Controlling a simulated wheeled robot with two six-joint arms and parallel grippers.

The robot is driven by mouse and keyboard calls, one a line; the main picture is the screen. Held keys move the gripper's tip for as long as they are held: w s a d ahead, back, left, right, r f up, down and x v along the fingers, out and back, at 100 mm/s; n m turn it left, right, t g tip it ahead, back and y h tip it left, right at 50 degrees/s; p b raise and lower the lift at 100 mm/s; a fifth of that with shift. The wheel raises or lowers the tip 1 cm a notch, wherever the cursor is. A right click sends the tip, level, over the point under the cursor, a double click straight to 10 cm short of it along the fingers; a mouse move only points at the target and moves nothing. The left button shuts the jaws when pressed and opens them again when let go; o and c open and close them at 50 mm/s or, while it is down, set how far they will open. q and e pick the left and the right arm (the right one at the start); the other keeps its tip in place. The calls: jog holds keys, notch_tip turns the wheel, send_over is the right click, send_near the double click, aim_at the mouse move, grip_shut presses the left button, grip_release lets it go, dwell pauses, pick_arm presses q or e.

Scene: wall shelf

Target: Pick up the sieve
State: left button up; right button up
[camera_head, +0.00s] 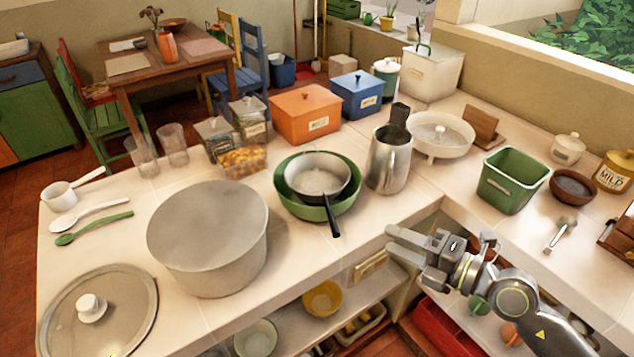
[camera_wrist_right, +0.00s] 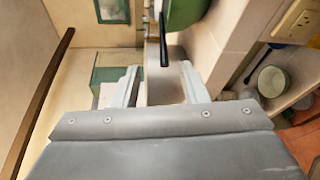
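The black handle (camera_wrist_right: 163,45) shows beyond the fingertips there, with part of the green bowl (camera_wrist_right: 185,12) at the top. My left gripper is not in view.
A metal pitcher (camera_head: 389,165) stands right of the bowl, and a large grey pot (camera_head: 207,230) stands left. A lower shelf with a yellow bowl (camera_head: 322,298) lies under the counter. A green bin (camera_head: 512,180) stands on the right counter. Some counter between pot and bowl is clear.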

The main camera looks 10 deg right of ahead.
send_near(330, 210)
jog(key=r+x, duration=0.1)
jog(key=x, duration=0.4)
jog(key=shift+w+a+f+p, duration=0.25)
jog(key=shift+w+a+f, duration=0.2)
jog(key=shift+w, duration=0.25)
jog(key=shift+w+a+f+p, duration=0.2)
jog(key=shift+w+a+f, duration=0.15)
jog(key=shift+w+a, duration=0.3)
jog(key=shift+w+a+f+p, duration=0.25)
jog(key=shift+w+a+f, duration=0.15)
jog(key=shift+w, duration=0.35)
jog(key=shift+s, duration=0.1)
grip_shut()
